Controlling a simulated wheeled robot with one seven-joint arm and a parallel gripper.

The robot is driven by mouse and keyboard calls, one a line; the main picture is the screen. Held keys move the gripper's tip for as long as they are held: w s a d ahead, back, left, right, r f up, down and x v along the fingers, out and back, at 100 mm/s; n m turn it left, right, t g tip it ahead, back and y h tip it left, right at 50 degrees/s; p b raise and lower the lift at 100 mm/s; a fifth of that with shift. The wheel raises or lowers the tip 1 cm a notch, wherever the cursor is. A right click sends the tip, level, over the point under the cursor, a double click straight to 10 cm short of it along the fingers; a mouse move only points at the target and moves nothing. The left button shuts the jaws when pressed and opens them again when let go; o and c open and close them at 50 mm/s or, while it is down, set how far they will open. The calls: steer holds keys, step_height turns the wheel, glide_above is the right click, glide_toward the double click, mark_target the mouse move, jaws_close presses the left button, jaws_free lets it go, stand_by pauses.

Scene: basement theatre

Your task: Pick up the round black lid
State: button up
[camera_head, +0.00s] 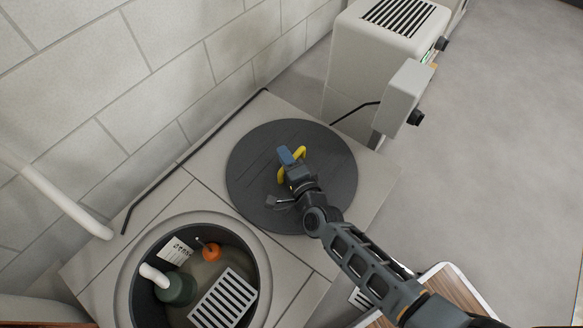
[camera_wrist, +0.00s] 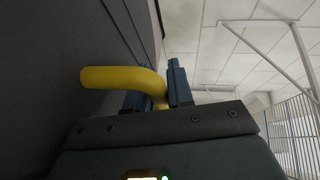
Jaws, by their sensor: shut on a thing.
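The round black lid (camera_head: 250,175) lies in the head view on the pale tiled surface, beside the open pit, or just above it; I cannot tell which. A yellow handle (camera_head: 282,174) stands on its face near the middle. My gripper (camera_head: 291,158) reaches in from the lower right and is at this handle. In the wrist view my gripper's blue fingers (camera_wrist: 160,88) are shut on the yellow handle (camera_wrist: 115,77), with the dark lid face (camera_wrist: 50,70) filling the left side. The fingers and wrist hide part of the handle and lid.
An open round pit (camera_head: 140,290) at lower left holds a green pump (camera_head: 178,290), an orange float (camera_head: 211,252) and a slatted grate (camera_head: 224,300). A grey-white machine (camera_head: 385,50) stands behind the lid. A block wall (camera_head: 130,90) runs along the left. Floor at right is clear.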

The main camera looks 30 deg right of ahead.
steer(key=shift+r, duration=0.1)
jaws_close()
steer(key=shift+w+r, duration=0.1)
